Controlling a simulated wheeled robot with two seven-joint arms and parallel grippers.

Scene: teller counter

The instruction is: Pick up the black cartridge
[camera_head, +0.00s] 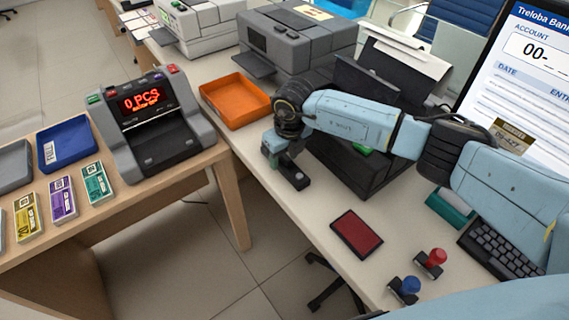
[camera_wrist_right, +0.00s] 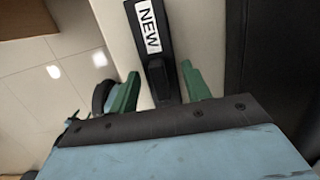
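The black cartridge (camera_head: 294,181) lies on the light counter near its left edge, in front of the black printer. In the right wrist view the cartridge (camera_wrist_right: 148,32) shows a white label reading "NEW" and a narrower near end. My right gripper (camera_head: 272,152) is over the cartridge's far end. Its two green fingers (camera_wrist_right: 160,88) stand on either side of the narrow part, with a gap visible on each side, so it is open. The fingertips' height relative to the cartridge is hard to tell. My left gripper is not in view.
A black printer (camera_head: 352,172) stands close to the right of the cartridge. An orange tray (camera_head: 236,113) is behind it. A red pad (camera_head: 357,233), a red stamp (camera_head: 432,260) and a blue stamp (camera_head: 407,287) are nearer. A banknote counter (camera_head: 150,125) stands on the left desk, across a floor gap.

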